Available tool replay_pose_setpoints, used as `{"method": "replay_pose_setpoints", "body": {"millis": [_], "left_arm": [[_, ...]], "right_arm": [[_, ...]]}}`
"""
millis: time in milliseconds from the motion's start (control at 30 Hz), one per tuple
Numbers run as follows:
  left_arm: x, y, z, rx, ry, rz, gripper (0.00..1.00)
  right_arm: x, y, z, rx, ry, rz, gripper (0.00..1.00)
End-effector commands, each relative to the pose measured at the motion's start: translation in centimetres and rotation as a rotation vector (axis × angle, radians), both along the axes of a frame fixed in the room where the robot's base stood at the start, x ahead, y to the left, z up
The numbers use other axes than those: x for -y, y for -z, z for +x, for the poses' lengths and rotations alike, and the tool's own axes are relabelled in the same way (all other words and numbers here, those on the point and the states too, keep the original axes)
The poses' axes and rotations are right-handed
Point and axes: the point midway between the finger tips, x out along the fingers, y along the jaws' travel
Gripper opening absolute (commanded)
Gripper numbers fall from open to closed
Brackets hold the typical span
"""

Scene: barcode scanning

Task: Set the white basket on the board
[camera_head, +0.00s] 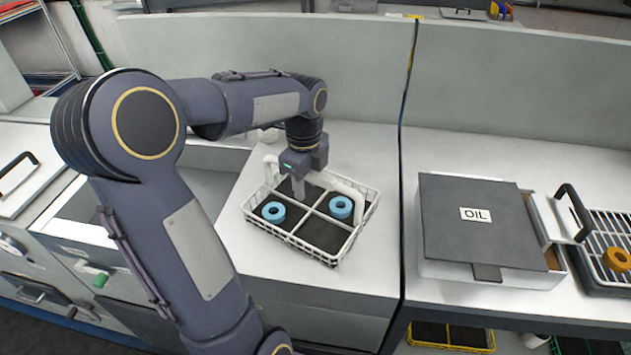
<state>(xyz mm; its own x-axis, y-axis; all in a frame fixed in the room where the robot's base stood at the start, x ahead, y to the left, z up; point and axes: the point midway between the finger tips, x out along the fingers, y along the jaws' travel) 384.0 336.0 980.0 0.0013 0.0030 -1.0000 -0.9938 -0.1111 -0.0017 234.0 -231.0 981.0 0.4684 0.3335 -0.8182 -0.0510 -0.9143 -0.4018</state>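The white basket (288,237) is a wire basket with a dark floor and white dividers, on the pale counter in the middle of the head view. Two blue rings sit in it, one in a left compartment (273,212) and one in a right one (341,207). My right gripper is out of view. I cannot tell which surface is the board.
A grey-lidded box marked OIL (483,220) stands on the right counter. Beside it are a rack (608,240) and an orange ring (617,258). A grey partition (500,95) stands behind the counters. Bare counter (290,275) lies in front of the basket.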

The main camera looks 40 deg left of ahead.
Motion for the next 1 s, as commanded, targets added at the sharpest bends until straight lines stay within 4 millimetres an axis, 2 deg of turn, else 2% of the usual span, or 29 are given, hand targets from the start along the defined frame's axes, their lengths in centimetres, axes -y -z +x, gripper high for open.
{"method": "replay_pose_setpoints", "body": {"millis": [267, 367, 700, 833, 1000], "left_arm": [[0.0, -0.8, 0.0, 0.002, 0.000, 0.000, 0.39], [0.0, -2.3, 0.1, 0.005, 0.001, 0.002, 0.39], [0.0, -9.5, 0.1, 0.005, 0.000, 0.001, 0.39], [0.0, -11.3, 0.1, 0.003, 0.000, 0.000, 0.39], [0.3, -12.4, -0.3, 0.011, -0.026, -0.004, 0.39]], "right_arm": [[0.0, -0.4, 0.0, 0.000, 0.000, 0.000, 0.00], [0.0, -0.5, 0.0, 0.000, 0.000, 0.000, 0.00], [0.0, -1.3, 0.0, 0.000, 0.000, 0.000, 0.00], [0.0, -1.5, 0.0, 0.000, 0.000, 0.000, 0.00], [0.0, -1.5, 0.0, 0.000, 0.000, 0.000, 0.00]]}}
